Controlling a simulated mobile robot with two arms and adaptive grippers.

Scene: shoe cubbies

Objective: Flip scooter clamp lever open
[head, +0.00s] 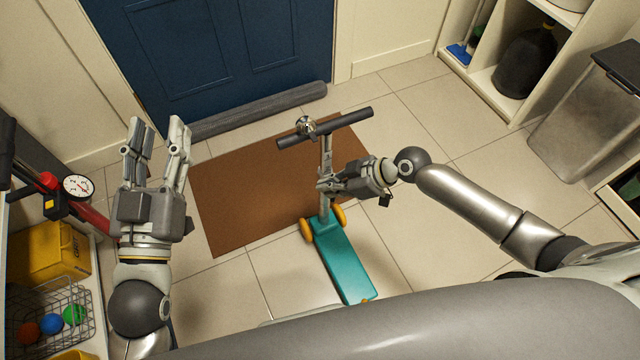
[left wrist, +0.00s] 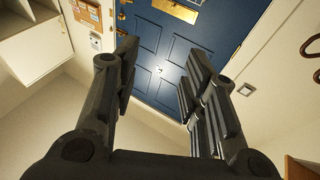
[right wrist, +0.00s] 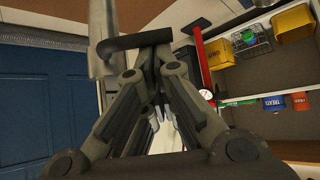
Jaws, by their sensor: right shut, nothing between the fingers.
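The scooter stands on the floor, with a teal deck (head: 342,262), yellow wheels and a grey stem (head: 326,150) topped by a dark handlebar (head: 350,126). My right gripper (head: 332,184) is at the stem's middle, by the clamp, coming from the right. In the right wrist view its fingers (right wrist: 160,66) are shut and empty, with the tips beside a dark lever (right wrist: 135,42) that sticks out from the stem (right wrist: 101,40). I cannot tell whether they touch it. The clamp is mostly hidden in the head view. My left gripper (head: 158,130) is open and empty, raised at the left.
A brown mat (head: 230,205) lies under the scooter before a blue door (head: 220,50) with a grey draft roll (head: 260,110). Shelves with a wire basket (head: 45,318) and yellow bin stand left. Cubbies and a clear bin (head: 590,115) stand right. Tile floor is free right of the scooter.

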